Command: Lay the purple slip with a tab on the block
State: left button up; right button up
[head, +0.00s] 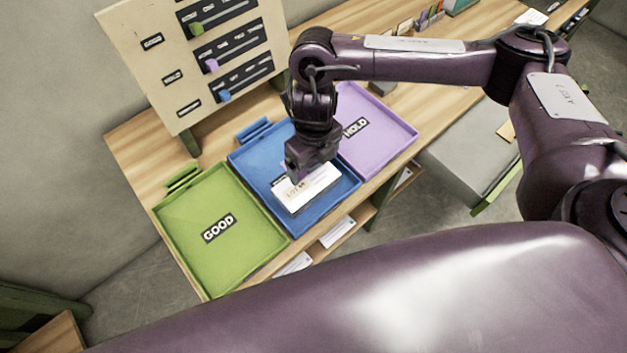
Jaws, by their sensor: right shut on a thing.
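A white block (301,194) with printed lot lettering lies in the blue tray (335,205), in the middle of the desk. My right gripper (303,168) points down over the far edge of the block. It is shut on the purple slip (313,168), of which only a small part shows under the fingers. The slip is at or just above the block's top; I cannot tell if they touch. The tab is too small to make out. My left gripper is not in view.
The green GOOD tray (184,228) is left of the blue one and the purple HOLD tray (385,145) is right; both look empty. A board with sliders (163,98) stands behind them. Cards and small items (428,18) line the desk's back right.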

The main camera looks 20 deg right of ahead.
jog(key=b, duration=0.1)
send_over(314, 188)
notch_tip(314, 188, down, 6)
jog(key=shift+s+a+r, duration=0.1)
jog(key=shift+r, duration=0.15)
notch_tip(314, 188, down, 3)
jog(key=shift+f+b, duration=0.15)
jog(key=shift+b, duration=0.45)
jog(key=shift+f, duration=0.2)
jog(key=shift+f, duration=0.15)
jog(key=o, duration=0.7)
jog(key=shift+r, duration=0.5)
notch_tip(314, 188, up, 10)
jog(key=shift+f+p, duration=0.1)
jog(key=shift+p, duration=1)
jog(key=shift+r, duration=0.8)
